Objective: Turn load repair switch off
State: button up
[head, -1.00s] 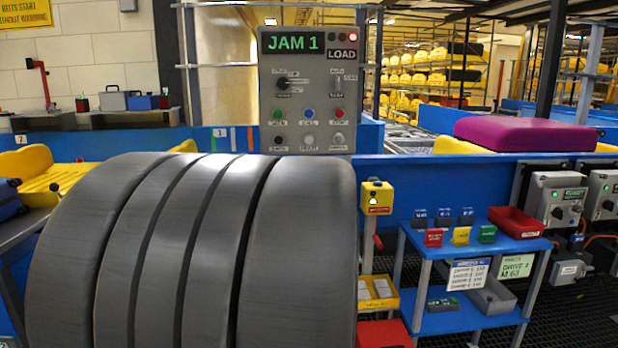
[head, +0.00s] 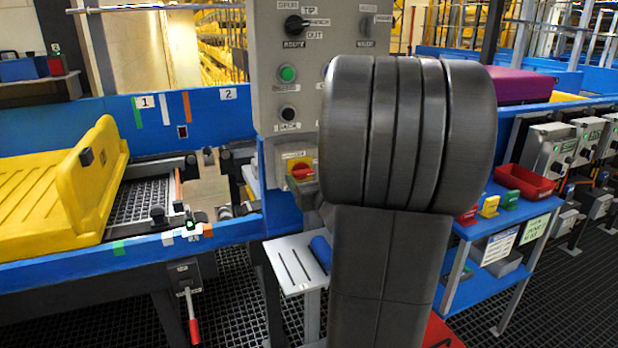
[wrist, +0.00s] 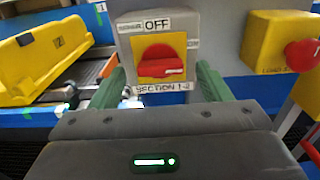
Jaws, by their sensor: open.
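A rotary switch (wrist: 161,68) with a red handle on a yellow plate is on a grey box, centred in the wrist view. The handle's bar lies roughly level. Above it is a label reading OFF (wrist: 157,25); below it is one reading SECTION 1-2 (wrist: 163,88). The same switch (head: 302,171) shows in the head view, low on the grey load panel (head: 282,75), just left of my arm. My gripper (wrist: 162,70) is open, its green fingers to the left and right of the switch box. I cannot tell whether they touch it.
A yellow box with a red button (wrist: 301,55) is close to the right in the wrist view. A yellow tray (head: 45,195) sits on the conveyor at left.

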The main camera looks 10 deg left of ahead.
jog(key=shift+w+a, duration=0.3)
jog(key=shift+w, duration=0.25)
jog(key=c, duration=1)
